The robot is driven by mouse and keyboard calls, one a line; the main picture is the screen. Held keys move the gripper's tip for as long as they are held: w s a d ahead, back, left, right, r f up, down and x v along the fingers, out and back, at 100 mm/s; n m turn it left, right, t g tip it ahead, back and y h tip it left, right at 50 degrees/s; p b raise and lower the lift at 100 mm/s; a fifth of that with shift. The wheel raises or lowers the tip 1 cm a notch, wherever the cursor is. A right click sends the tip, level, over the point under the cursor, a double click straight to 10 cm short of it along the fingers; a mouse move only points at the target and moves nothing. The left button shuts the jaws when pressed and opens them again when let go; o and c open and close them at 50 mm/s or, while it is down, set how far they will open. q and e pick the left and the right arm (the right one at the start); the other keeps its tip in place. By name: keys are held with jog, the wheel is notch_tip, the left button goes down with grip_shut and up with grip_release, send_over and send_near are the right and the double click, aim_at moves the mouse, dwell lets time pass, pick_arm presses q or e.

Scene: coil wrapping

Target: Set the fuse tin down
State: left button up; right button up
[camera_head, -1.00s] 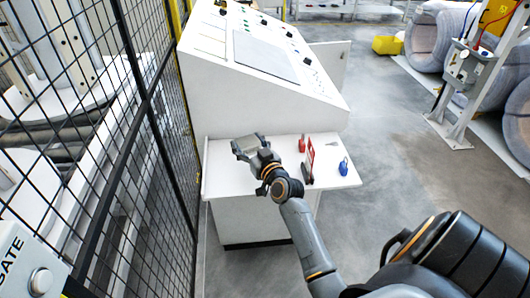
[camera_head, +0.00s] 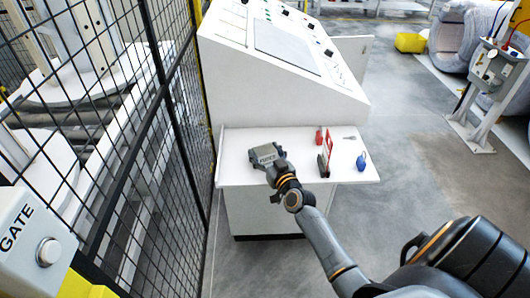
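The fuse tin (camera_head: 264,151) is a small grey box with dark lettering, over the left part of the white shelf (camera_head: 237,172) at the front of the console. My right gripper (camera_head: 267,156) comes from the lower right, with its dark fingers on either side of the tin; it looks shut on it. The tin sits close to the shelf top; I cannot tell whether its base touches. My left gripper is out of view.
On the shelf's right side are a red padlock (camera_head: 319,136), a red-and-dark upright item (camera_head: 326,158), a blue padlock (camera_head: 361,162) and a small grey item (camera_head: 350,138). The sloped console (camera_head: 290,85) rises behind. A black mesh fence (camera_head: 170,130) stands left.

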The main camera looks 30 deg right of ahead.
jog(key=shift+o, duration=1)
jog(key=shift+r, duration=0.1)
jog(key=shift+s, duration=0.15)
jog(key=s, duration=0.3)
jog(key=s+a, duration=0.1)
jog(key=s, duration=0.6)
jog(key=shift+s+a+r+b, duration=0.2)
jog(key=shift+a+r+b, duration=0.05)
jog(key=shift+a+b, duration=0.1)
jog(key=shift+s+r, duration=0.15)
jog(key=shift+s, duration=0.45)
